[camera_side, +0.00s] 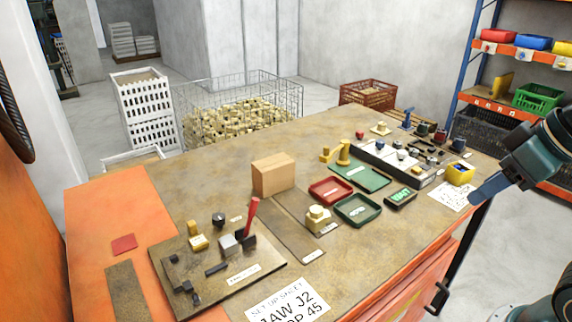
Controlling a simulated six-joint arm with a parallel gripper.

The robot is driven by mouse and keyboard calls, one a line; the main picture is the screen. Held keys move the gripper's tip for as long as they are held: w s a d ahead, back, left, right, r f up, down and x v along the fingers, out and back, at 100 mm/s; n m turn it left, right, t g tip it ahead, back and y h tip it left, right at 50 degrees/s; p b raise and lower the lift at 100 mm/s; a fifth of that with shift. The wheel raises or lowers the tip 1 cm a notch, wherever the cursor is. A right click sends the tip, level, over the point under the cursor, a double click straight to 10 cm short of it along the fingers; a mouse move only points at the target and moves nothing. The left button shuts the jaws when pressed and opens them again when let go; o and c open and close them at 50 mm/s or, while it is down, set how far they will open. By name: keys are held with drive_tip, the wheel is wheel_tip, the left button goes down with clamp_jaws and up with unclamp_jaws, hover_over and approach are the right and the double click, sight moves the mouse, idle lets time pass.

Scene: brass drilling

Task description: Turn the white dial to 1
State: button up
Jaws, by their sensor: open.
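A long control box (372,160) with a dark front and a pale top stands at the right of the bench. Several small knobs sit on it, and a whitish one (401,154) near its middle looks like the white dial. Its pointer and any numbers are too small to read.
A cardboard box (273,175) and a lever plate (217,265) are farther left.

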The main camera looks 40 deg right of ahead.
drive_tip(key=shift+o, duration=0.2)
drive_tip(key=w+d+r+m+h, duration=0.1)
drive_tip(key=w+d+r+m, duration=0.1)
drive_tip(key=w, duration=0.3)
drive_tip(key=w+d+r+m+g, duration=0.1)
drive_tip(key=w+d+r+m, duration=0.1)
drive_tip(key=w, duration=0.3)
drive_tip(key=shift+w+d+r+m+h, duration=0.25)
drive_tip(key=shift+d+r+h, duration=0.2)
drive_tip(key=shift+d, duration=0.4)
drive_tip(key=m+g+h, duration=0.3)
drive_tip(key=m+g, duration=0.2)
drive_tip(key=m, duration=0.9)
hover_over(402, 152)
drive_tip(key=a, duration=0.6)
wheel_tip(402, 152, down, 12)
drive_tip(key=shift+d+f+n+y, duration=0.1)
drive_tip(key=shift+d+n+y, duration=0.05)
drive_tip(key=shift+n+y, duration=0.1)
drive_tip(key=x, duration=1.3)
drive_tip(key=shift+w+d+f, duration=0.15)
drive_tip(key=shift+w+f, duration=0.05)
drive_tip(key=shift+f, duration=0.05)
drive_tip(key=c, duration=1)
